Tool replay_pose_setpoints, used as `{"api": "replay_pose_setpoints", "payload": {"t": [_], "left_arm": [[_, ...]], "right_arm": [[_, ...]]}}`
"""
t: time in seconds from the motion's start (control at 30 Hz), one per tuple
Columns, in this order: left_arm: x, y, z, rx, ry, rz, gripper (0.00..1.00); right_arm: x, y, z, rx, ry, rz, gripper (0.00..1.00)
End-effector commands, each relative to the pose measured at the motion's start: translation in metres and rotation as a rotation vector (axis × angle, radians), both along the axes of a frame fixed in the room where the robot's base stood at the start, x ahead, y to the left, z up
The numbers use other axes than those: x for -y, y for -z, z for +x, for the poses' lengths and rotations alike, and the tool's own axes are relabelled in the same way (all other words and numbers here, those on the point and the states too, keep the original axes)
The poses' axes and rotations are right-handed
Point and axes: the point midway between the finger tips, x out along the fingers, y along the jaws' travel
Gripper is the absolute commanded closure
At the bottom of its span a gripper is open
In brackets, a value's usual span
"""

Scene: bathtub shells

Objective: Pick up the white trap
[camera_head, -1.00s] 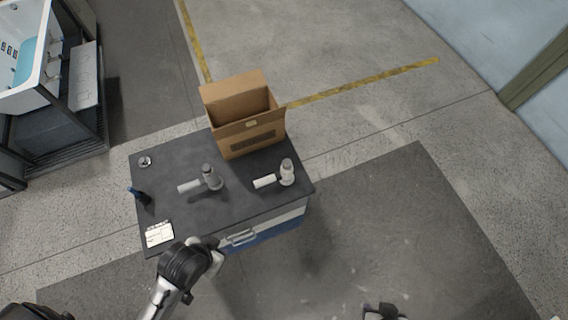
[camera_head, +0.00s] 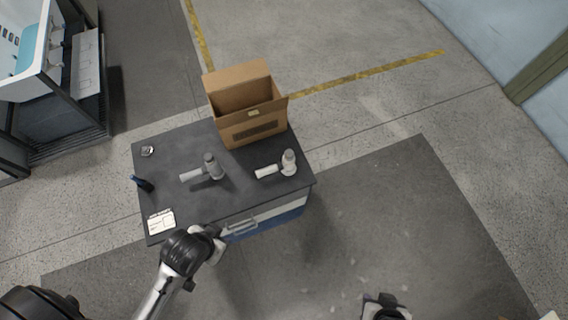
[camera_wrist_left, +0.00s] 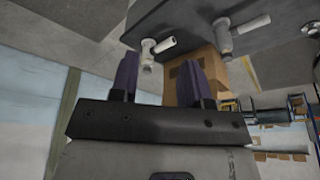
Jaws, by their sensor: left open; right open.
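The white trap (camera_head: 289,162), a short upright body with a white pipe pointing left, is on the right part of the dark cabinet top (camera_head: 240,195). It also shows in the left wrist view (camera_wrist_left: 148,52), beyond the fingers. A grey trap (camera_head: 213,167) of similar shape is to its left, and shows in the wrist view too (camera_wrist_left: 225,40). My left gripper (camera_wrist_left: 160,62) is open and empty, its dark purple fingers apart; in the head view its fingers cannot be made out by the cabinet's front edge. My right gripper (camera_head: 384,307) is at the bottom edge, away from the cabinet.
An open cardboard box (camera_head: 252,125) stands at the back of the cabinet top, behind the traps. A dark blue-tipped item (camera_head: 142,184), a white label card (camera_head: 161,221) and a small metal part (camera_head: 147,151) lie on the left. The floor right of the cabinet is clear.

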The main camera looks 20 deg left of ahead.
Motion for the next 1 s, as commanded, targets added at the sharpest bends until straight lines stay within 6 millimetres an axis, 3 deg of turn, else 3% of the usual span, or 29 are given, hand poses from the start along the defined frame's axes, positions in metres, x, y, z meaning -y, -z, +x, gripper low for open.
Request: {"api": "replay_pose_setpoints", "payload": {"t": [0.17, 0.4, 0.67, 0.77, 1.0], "left_arm": [[-0.002, 0.000, 0.000, 0.000, 0.004, 0.005, 0.57], [-0.001, 0.000, 0.000, 0.000, 0.004, 0.005, 0.37], [0.002, 0.003, 0.005, 0.011, -0.004, -0.007, 0.37], [0.002, 0.012, 0.025, 0.061, -0.003, -0.006, 0.37], [0.016, 0.025, 0.124, 0.319, 0.002, -0.040, 0.37]], "right_arm": [[0.000, 0.000, 0.000, 0.000, 0.001, 0.001, 0.57], [-0.002, 0.000, 0.000, 0.000, 0.004, 0.007, 0.57], [-0.003, 0.005, 0.000, 0.000, 0.008, 0.012, 0.57], [-0.003, 0.023, 0.000, 0.001, 0.007, 0.011, 0.57], [-0.003, 0.104, 0.000, -0.002, 0.007, 0.011, 0.57]]}}
